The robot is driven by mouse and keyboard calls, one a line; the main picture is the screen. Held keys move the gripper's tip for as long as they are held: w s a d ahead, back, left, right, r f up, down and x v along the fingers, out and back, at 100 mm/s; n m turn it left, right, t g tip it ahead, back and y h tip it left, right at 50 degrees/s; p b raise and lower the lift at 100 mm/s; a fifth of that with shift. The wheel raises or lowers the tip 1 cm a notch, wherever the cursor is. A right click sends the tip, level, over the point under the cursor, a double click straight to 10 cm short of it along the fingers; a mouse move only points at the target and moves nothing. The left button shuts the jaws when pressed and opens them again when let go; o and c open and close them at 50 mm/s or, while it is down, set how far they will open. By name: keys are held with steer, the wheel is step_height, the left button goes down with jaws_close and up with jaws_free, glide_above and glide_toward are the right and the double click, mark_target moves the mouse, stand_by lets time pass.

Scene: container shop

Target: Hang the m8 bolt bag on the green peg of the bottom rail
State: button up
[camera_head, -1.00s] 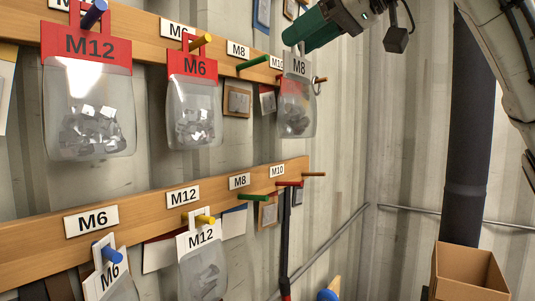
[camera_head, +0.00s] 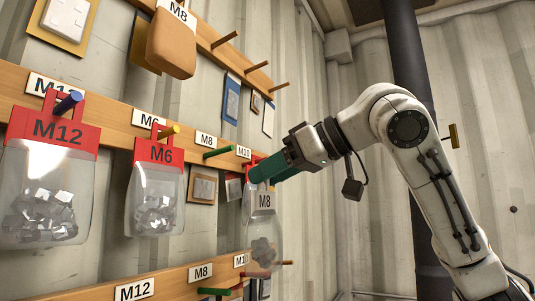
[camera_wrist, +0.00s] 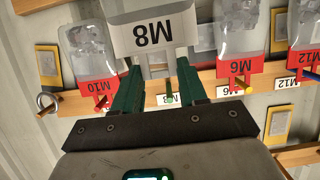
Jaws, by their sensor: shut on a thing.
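The M8 bolt bag (camera_head: 264,236), clear with a grey header, hangs from my gripper (camera_head: 256,177) in the head view. The green fingers are shut on the top of its header. In the wrist view my gripper (camera_wrist: 159,68) holds the upside-down M8 header (camera_wrist: 152,33) between its fingers. The green peg of the bottom rail (camera_head: 213,291) sticks out under an M8 label (camera_head: 200,272) at the lower picture edge. The bag is apart from that peg, above and to its right. The bottom rail (camera_head: 170,283) is partly cut off.
The middle rail (camera_head: 112,121) carries the red M12 bag (camera_head: 42,190), the red M6 bag (camera_head: 156,195) and a bare green peg (camera_head: 217,152). A red M10 bag (camera_wrist: 95,92) hangs near my fingers in the wrist view. The top rail (camera_head: 208,36) has bare wooden pegs.

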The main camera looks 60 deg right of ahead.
mark_target(272, 267)
step_height(272, 267, down, 18)
steer(key=b, duration=0.4)
steer(key=shift+w+a+f+b, duration=0.15)
steer(key=shift+w+b, duration=0.3)
steer(key=shift+w, duration=0.95)
steer(key=shift+w+a+f+b, duration=0.1)
steer(key=shift+w+b, duration=0.35)
steer(key=shift+w, duration=1)
steer(key=shift+w+a+f+b, duration=0.15)
steer(key=shift+w+b, duration=0.3)
steer(key=shift+w, duration=0.95)
steer(key=shift+w+f, duration=0.2)
steer(key=shift+w, duration=0.35)
steer(key=o, duration=1.2)
steer(key=v, duration=1)
steer(key=shift+s+a+r, duration=0.1)
steer(key=shift+s, duration=0.3)
